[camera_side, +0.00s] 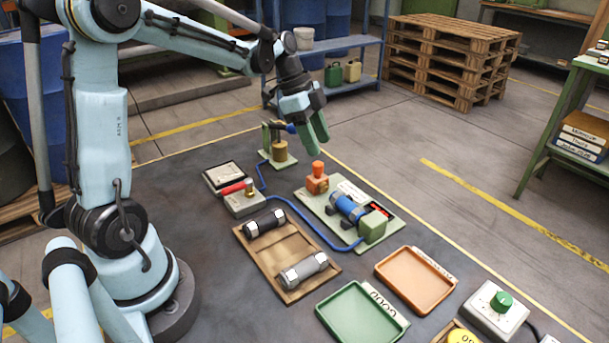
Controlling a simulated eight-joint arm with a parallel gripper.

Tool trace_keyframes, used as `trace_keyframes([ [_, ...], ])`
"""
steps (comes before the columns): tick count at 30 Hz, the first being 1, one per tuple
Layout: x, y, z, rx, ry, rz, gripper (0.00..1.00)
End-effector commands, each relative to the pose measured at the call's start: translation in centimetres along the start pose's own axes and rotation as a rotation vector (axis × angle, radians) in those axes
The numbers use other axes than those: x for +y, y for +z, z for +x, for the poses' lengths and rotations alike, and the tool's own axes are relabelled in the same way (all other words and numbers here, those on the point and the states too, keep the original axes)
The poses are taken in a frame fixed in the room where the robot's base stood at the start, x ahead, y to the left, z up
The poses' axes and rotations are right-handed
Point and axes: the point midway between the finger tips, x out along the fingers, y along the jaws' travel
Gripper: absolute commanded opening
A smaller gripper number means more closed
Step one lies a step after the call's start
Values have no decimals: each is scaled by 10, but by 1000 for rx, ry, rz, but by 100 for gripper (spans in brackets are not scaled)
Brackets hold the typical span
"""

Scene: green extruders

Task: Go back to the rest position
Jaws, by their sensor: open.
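My gripper (315,135) has green fingers and hangs above the back of the dark work surface (190,200). Its fingers point down, close to a brass cylinder (280,150) on a small green stand as seen from this side. It is open, and I see nothing between the fingers. Below it to the right, a green plate (390,222) bears an orange block (317,180) and a blue cylinder (348,208) lying beside a green block (373,226).
A wooden tray (262,258) holds a black cylinder (265,223) and a grey cylinder (303,270). A grey block with a red handle (234,188) stands behind it. A green tray (360,315), an orange tray (415,280) and a box with a green knob (498,308) lie in front.

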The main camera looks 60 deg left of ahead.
Motion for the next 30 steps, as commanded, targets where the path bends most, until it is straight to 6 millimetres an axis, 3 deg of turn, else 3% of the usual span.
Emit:
trace_keyframes([
  [13,1,-3,-7,-1,-1,-2,51],
  [17,9,-8,-9,-14,-22,-47,51],
  [30,92,-33,-20,-29,-299,-525,51],
])
